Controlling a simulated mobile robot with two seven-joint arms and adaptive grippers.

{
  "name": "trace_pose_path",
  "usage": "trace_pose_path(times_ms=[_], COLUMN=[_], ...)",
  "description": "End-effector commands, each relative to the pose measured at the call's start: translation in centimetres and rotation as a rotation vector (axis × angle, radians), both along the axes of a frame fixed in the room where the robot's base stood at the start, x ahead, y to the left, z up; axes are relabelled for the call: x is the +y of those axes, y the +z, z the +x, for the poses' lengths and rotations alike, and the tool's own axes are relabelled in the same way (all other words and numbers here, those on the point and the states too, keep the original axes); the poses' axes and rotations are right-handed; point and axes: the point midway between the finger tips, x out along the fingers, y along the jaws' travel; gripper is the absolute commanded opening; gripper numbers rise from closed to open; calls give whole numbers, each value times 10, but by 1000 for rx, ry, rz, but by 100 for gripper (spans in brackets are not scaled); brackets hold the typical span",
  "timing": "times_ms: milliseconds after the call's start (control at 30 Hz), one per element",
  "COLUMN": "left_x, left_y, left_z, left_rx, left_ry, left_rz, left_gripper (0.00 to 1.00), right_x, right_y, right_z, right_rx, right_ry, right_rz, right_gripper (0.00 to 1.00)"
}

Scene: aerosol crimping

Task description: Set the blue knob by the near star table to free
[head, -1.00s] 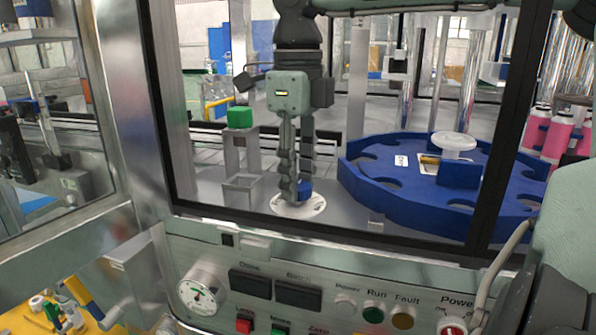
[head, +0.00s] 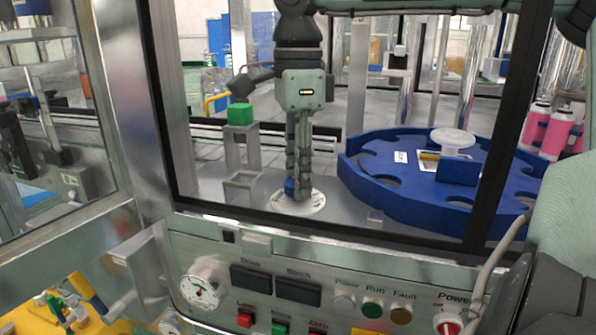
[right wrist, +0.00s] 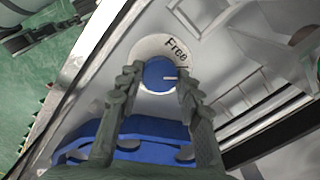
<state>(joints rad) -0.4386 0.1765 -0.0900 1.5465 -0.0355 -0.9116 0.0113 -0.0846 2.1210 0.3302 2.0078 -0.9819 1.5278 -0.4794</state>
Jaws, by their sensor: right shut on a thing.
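The blue knob (head: 290,187) sits on a round white dial plate (head: 313,203) on the machine deck, left of the blue star table (head: 400,205). My right gripper (head: 298,194) points down from above and is shut on the knob, hiding part of it. In the right wrist view the blue knob (right wrist: 157,74) shows between the two fingers of my right gripper (right wrist: 156,82). A white mark on the knob points right, just below the word Free on the dial plate (right wrist: 150,48). My left gripper is not in view.
A dark window frame (head: 330,232) surrounds the opening, above a control panel (head: 330,265) with buttons and gauges. A green block (head: 240,114) tops a grey stand left of the gripper. Pink bottles (head: 548,130) stand at the right.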

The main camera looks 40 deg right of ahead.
Motion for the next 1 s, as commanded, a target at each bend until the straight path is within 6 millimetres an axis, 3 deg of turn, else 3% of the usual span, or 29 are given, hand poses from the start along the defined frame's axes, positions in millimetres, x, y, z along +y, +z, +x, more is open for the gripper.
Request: trace_pose_path(times_ms=[567, 600, 700, 767, 1000], left_x=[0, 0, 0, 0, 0], left_y=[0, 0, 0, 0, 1], left_z=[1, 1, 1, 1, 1], left_rx=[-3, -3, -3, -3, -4], left_ry=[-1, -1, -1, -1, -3], left_rz=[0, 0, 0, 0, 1], left_gripper=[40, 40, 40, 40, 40], right_x=[0, 0, 0, 0, 0], right_y=[1, 1, 1, 1, 0], right_z=[1, 1, 1, 1, 0], right_rx=[-4, -4, -3, -3, -1], right_ry=[36, 36, 35, 35, 34], right_rz=[-1, -1, -1, -1, -1], right_gripper=[6, 36, 48, 56, 56])
